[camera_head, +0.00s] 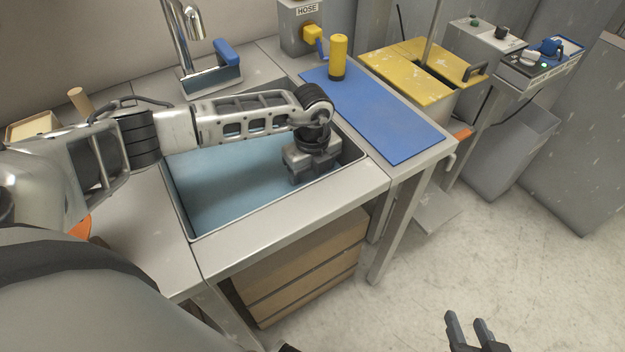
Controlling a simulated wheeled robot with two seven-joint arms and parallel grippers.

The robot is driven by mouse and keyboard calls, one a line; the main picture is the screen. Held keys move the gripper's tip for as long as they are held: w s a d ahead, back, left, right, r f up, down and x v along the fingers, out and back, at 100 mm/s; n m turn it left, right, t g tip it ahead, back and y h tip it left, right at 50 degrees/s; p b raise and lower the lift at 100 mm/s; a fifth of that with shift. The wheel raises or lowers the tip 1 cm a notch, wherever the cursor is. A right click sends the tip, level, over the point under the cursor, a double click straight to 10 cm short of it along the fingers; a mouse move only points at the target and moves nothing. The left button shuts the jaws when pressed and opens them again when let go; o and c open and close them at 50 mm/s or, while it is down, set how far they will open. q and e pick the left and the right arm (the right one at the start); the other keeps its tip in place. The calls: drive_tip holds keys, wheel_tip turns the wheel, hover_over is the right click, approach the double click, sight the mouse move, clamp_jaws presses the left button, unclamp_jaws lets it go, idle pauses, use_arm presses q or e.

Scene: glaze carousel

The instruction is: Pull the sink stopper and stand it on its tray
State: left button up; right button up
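The sink (215,225) is a steel-rimmed basin with a pale blue surface inside. My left arm reaches across it from the left. My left gripper (305,172) points down into the sink's right part, near the right wall. Its fingertips are hidden from this angle, so I cannot tell whether it holds anything. I see no stopper; the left gripper and arm cover part of the sink. A light wooden tray (30,128) sits at the far left, partly behind my arm; I cannot tell if it is the stopper's tray. My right gripper (473,333) is open and empty, low at the bottom right, over the floor.
A faucet (183,40) and a blue-handled block (228,55) stand behind the sink. A yellow cylinder (338,57) stands on a blue mat (385,115) at right. A yellow-lidded bin (410,65) is beyond. Floor at lower right is clear.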

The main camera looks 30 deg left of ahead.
sight(312, 173)
idle(0.9)
use_arm(q)
drive_tip(key=c, duration=1.3)
drive_tip(key=shift+r+p, duration=0.15)
drive_tip(key=shift+p, duration=0.15)
drive_tip(key=shift+r+p, duration=2.7)
drive_tip(key=shift+r, duration=0.2)
